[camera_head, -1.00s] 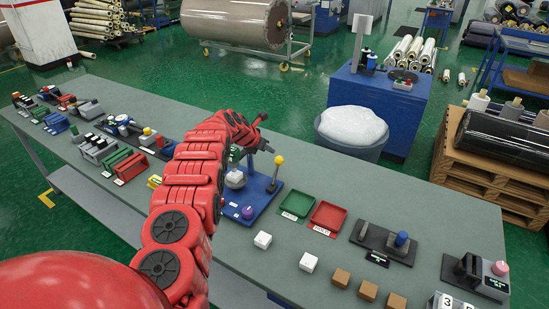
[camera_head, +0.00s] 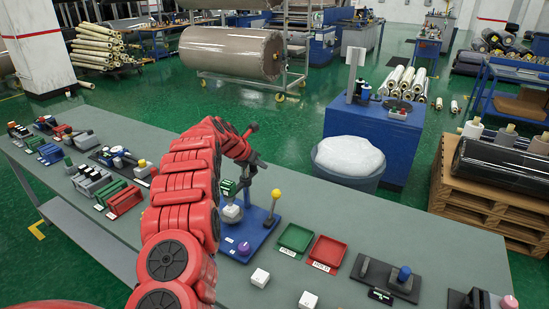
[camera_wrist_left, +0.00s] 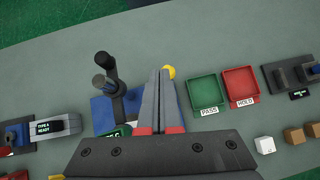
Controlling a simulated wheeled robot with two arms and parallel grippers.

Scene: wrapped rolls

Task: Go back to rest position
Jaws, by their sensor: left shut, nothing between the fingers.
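My left arm, red with dark joints, comes in from the bottom of the head view and reaches over the bench (camera_head: 420,230). Its dark gripper end (camera_head: 260,163) is above the blue-based test stand (camera_head: 247,240). In the left wrist view my left gripper (camera_wrist_left: 160,75) shows two grey fingers with red pads, shut with nothing between them. The fingers partly cover the blue base (camera_wrist_left: 102,112). They appear apart from the bench items. My right gripper is not in view.
Beside the stand are a yellow-topped post (camera_head: 275,194), a green tray (camera_head: 295,239) and a red tray (camera_head: 327,251). White cubes (camera_head: 260,278) lie in front. A white-filled bin (camera_head: 349,157) and blue cabinet (camera_head: 373,130) stand behind the bench.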

